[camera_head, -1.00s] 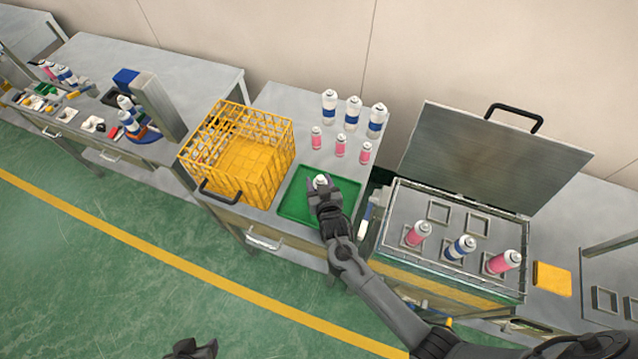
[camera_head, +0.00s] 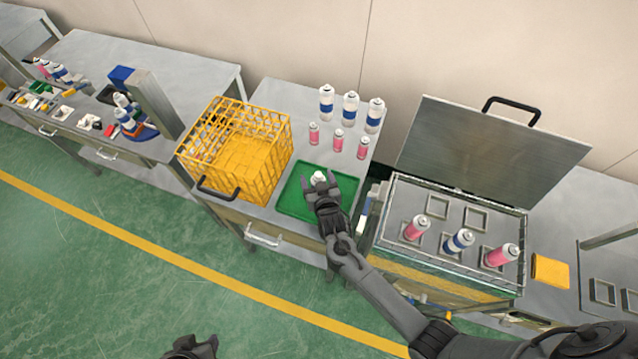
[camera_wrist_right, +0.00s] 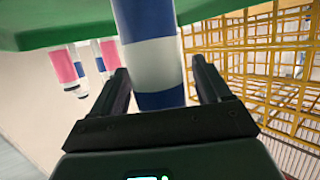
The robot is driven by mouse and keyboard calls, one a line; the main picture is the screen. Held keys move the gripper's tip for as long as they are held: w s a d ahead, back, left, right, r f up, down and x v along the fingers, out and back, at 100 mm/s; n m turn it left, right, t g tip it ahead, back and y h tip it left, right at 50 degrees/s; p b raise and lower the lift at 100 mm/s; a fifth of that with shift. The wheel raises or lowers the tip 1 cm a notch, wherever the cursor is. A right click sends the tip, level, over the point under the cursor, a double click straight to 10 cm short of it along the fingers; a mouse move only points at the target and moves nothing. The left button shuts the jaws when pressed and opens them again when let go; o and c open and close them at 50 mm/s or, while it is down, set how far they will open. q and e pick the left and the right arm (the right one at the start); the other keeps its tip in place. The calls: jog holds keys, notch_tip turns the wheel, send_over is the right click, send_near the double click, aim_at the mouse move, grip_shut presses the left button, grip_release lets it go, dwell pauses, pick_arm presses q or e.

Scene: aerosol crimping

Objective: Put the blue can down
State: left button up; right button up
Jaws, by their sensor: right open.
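The blue can, white with blue bands, stands on the green tray (camera_head: 292,200). In the head view only its white top (camera_head: 319,177) shows; the rest is hidden by my right gripper (camera_head: 321,190). In the right wrist view the can (camera_wrist_right: 150,50) lies between the two fingers of my right gripper (camera_wrist_right: 163,85), with gaps visible on both sides. That gripper is open around the can. The can's base meets the tray (camera_wrist_right: 60,32) there. My left gripper (camera_head: 191,348) is at the bottom edge of the head view, away from the table; its jaws are unclear.
A yellow wire basket (camera_head: 240,150) stands left of the tray. Several blue-banded and pink cans (camera_head: 338,141) stand behind it. To the right is an open-lidded metal box (camera_head: 450,240) with three cans in its top. The tray's left part is bare.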

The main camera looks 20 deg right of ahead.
jog(key=v, duration=1.2)
jog(key=shift+s+r, duration=0.15)
